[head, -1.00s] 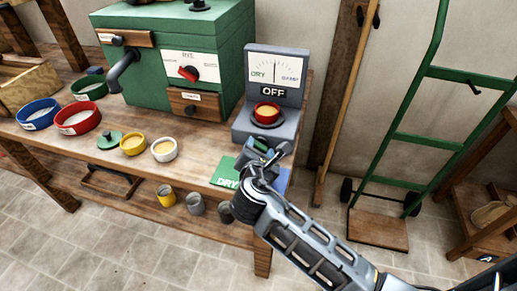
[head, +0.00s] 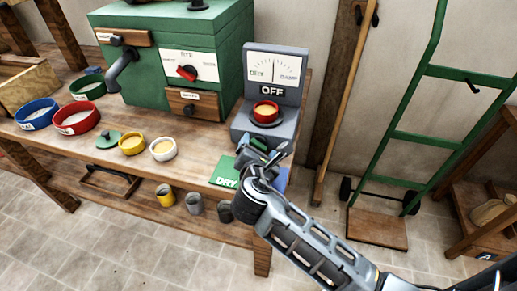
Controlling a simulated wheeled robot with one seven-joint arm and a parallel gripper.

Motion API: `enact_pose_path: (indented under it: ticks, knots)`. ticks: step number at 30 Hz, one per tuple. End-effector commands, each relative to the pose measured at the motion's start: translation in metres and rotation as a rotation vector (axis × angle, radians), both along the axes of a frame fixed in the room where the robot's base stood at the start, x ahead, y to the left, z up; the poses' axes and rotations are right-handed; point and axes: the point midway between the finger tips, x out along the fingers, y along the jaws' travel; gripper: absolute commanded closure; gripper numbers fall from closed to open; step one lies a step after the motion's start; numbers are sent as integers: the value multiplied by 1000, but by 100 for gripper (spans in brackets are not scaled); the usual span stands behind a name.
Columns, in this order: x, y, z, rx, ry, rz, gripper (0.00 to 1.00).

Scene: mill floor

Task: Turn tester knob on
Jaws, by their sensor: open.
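The grey tester (head: 277,70) stands at the right end of the wooden bench. Its dial face reads DRY and DAMP, and a sign below reads OFF. A red cup with yellowish contents (head: 266,111) sits on the tester's round pan. My gripper (head: 268,155) is open at the tester's lower front, above the bench. It covers the tester's front panel, where a small green part (head: 258,143) shows behind it. I cannot make out the tester knob clearly, nor whether the fingers touch anything.
A green mill (head: 165,70) with a red pointer knob (head: 187,73) stands left of the tester. A yellow cup (head: 132,144) and a white cup (head: 163,149) are on the bench. A green DRY card (head: 224,173) lies beside my gripper. A green hand truck (head: 405,137) stands right.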

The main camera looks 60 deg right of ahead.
Motion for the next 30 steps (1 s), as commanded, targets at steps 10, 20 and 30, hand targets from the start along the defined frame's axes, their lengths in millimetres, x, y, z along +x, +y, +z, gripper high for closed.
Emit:
enact_pose_path:
  ticks: [10,20,30]
  knots:
    - [-16,26,10,0,0,3,19]
    - [-37,60,24,0,-1,1,19]
    - [-39,63,25,0,0,0,21]
